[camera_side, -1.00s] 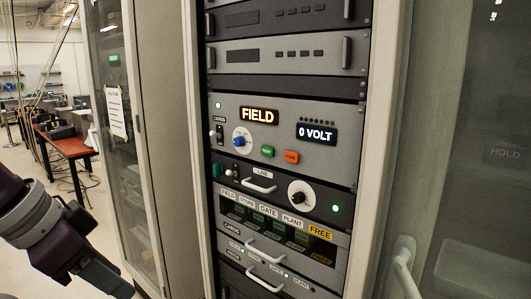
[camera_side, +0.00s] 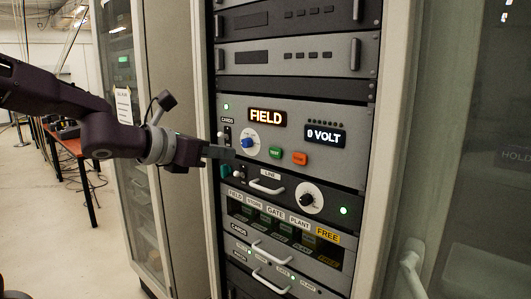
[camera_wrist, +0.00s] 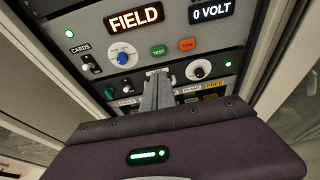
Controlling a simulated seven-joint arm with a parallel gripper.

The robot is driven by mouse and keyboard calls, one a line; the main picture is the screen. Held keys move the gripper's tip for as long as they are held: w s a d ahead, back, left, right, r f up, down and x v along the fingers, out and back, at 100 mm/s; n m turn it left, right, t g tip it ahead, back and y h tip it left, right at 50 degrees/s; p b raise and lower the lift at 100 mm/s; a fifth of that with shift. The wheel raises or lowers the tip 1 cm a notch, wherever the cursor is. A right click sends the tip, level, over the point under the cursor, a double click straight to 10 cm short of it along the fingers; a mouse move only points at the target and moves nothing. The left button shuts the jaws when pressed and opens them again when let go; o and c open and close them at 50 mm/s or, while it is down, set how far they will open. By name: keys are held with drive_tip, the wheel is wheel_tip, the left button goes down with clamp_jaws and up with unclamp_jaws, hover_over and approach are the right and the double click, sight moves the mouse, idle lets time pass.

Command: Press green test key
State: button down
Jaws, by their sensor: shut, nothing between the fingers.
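The green test key (camera_side: 275,153) is a small square button on the grey panel, between the blue knob and the orange key. It also shows in the wrist view (camera_wrist: 159,51), above the fingertips. My gripper (camera_side: 229,153) is shut and empty, in front of the panel's left side. In the side view its tip is left of the green key and appears apart from it. In the wrist view the shut fingers (camera_wrist: 158,78) point toward the panel, their tips below the green key. The exact gap to the panel cannot be told.
The orange key (camera_side: 299,158) is right of the green one, the blue knob (camera_side: 247,143) left. Displays read FIELD (camera_side: 267,117) and 0 VOLT (camera_side: 325,135). Below are a handle (camera_side: 267,187) and black-and-white dial (camera_side: 310,198). An open cabinet door (camera_side: 125,140) stands left.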

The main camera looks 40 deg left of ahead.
sight(275, 150)
drive_tip(key=x, duration=1.3)
drive_tip(key=shift+w+r, duration=0.2)
drive_tip(key=shift+r, duration=0.2)
drive_tip(key=shift+w, duration=0.4)
drive_tip(key=shift+w, duration=0.5)
drive_tip(key=shift+w+r, duration=0.2)
drive_tip(key=shift+s, duration=0.1)
drive_tip(key=v, duration=0.8)
drive_tip(key=shift+s, duration=0.2)
